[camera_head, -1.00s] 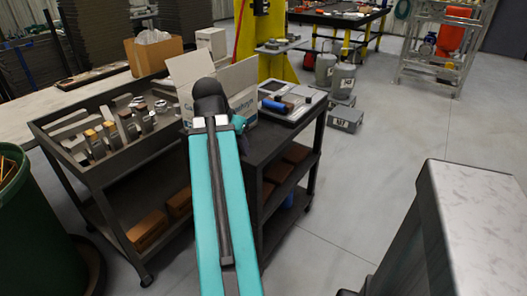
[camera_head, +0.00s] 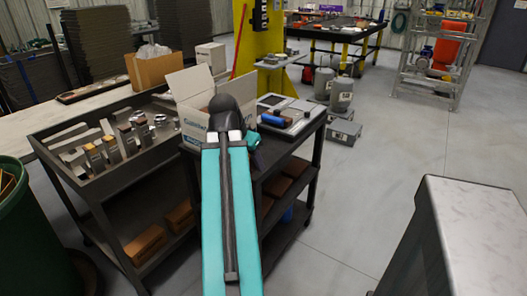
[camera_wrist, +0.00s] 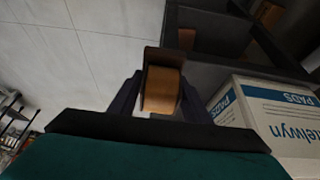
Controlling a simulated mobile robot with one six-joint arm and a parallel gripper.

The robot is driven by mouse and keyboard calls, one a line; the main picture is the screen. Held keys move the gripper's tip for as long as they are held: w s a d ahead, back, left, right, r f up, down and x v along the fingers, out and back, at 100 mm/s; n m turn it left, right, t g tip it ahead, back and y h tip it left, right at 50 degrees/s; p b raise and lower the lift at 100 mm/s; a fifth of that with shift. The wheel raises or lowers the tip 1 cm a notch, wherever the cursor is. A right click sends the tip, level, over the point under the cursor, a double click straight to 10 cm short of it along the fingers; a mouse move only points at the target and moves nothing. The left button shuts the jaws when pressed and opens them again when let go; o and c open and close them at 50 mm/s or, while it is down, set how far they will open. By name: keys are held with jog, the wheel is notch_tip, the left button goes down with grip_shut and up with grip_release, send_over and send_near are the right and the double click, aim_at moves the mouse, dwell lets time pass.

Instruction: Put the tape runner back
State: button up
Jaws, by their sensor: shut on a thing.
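The tape runner (camera_wrist: 162,90), a tan-brown roll in a dark brown frame, is between the two dark fingers of my gripper (camera_wrist: 160,98) in the wrist view. My gripper is shut on it. In the head view my arm covers most of the gripper; only a bit of the teal wrist (camera_head: 253,141) shows, in front of the white carton (camera_head: 190,85) on the cart. In the wrist view the same carton, lettered "PADS" (camera_wrist: 285,108), is right of the tape runner, and the cart's dark frame and shelves (camera_wrist: 215,75) lie beyond it.
The cart's left tray (camera_head: 70,155) holds several metal parts. A blue roll (camera_head: 272,119) and a flat grey-white device (camera_head: 298,124) sit right of the carton. Lower shelves hold brown blocks (camera_head: 145,242). A green bin (camera_head: 30,215) stands left; a grey cabinet (camera_head: 465,215) stands right. Floor between is clear.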

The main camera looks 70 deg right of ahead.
jog(key=shift+d+p, duration=2.25)
jog(key=shift+p, duration=3.15)
jog(key=p, duration=0.2)
send_over(267, 156)
jog(key=a, duration=0.2)
jog(key=shift+w+d+f, duration=0.2)
jog(key=shift+d+f, duration=0.05)
jog(key=shift+f, duration=0.4)
jog(key=shift+f, duration=0.15)
jog(key=shift+f+p, duration=0.85)
jog(key=shift+f, duration=0.8)
jog(key=shift+f, duration=0.15)
jog(key=o, duration=1.1)
jog(key=shift+r, duration=0.25)
jog(key=b+v, duration=0.2)
jog(key=v, duration=0.9)
jog(key=shift+a+r, duration=0.15)
jog(key=shift+r, duration=0.2)
